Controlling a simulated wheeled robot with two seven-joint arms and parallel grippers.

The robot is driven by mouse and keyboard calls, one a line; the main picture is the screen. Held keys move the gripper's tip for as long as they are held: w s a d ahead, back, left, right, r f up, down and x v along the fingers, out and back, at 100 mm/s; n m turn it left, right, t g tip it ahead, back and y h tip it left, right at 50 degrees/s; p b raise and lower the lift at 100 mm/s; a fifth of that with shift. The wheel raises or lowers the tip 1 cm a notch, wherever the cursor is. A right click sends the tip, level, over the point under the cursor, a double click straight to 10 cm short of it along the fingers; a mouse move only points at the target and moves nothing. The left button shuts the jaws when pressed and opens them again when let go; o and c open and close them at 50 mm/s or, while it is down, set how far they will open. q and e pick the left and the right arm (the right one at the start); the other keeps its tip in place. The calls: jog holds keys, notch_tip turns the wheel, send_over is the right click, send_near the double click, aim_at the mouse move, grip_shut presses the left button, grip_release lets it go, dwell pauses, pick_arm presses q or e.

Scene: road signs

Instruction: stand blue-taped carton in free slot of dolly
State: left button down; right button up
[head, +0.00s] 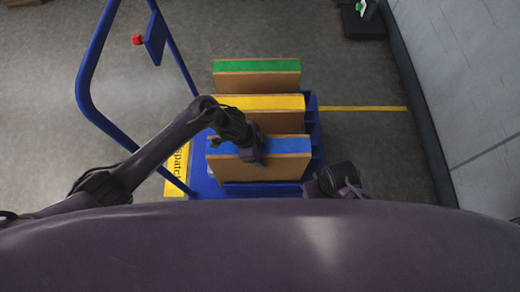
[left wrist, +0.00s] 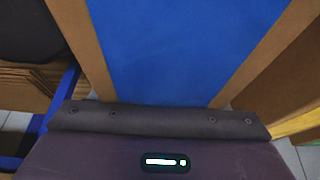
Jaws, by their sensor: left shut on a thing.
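The blue-taped carton (head: 262,171) stands upright at the near end of the blue dolly (head: 203,178) in the head view. My left gripper (head: 250,154) is at the carton's top edge, shut on it. In the left wrist view the carton's broad blue tape (left wrist: 185,50) fills the middle, with brown cardboard on both sides. The fingertips are hidden there. I cannot tell whether the carton's bottom rests on the deck. My right gripper (head: 335,181) is beside the dolly's near right corner, apart from the carton; its fingers are not clear.
A yellow-taped carton (head: 270,103) and a green-taped carton (head: 257,67) stand behind the blue-taped one. The dolly's blue handle (head: 88,75) rises at the left. A grey wall (head: 470,90) runs along the right.

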pick_arm(q)
jog(key=shift+w+d+f+b, duration=0.1)
jog(key=shift+f+b, duration=0.3)
jog(key=shift+f, duration=0.1)
pick_arm(e)
jog(key=shift+f, duration=0.4)
pick_arm(q)
jog(key=shift+c, duration=2.2)
grip_release()
jog(key=shift+o, duration=1.4)
pick_arm(e)
notch_tip(320, 180, up, 4)
pick_arm(q)
jog(key=p+v, duration=0.3)
jog(key=v, duration=0.4)
jog(key=shift+a+r, duration=0.25)
jog(key=shift+r, duration=0.1)
pick_arm(e)
notch_tip(320, 180, down, 10)
jog(key=shift+d+r, duration=0.15)
jog(key=shift+d, duration=0.3)
jog(key=shift+s, duration=0.1)
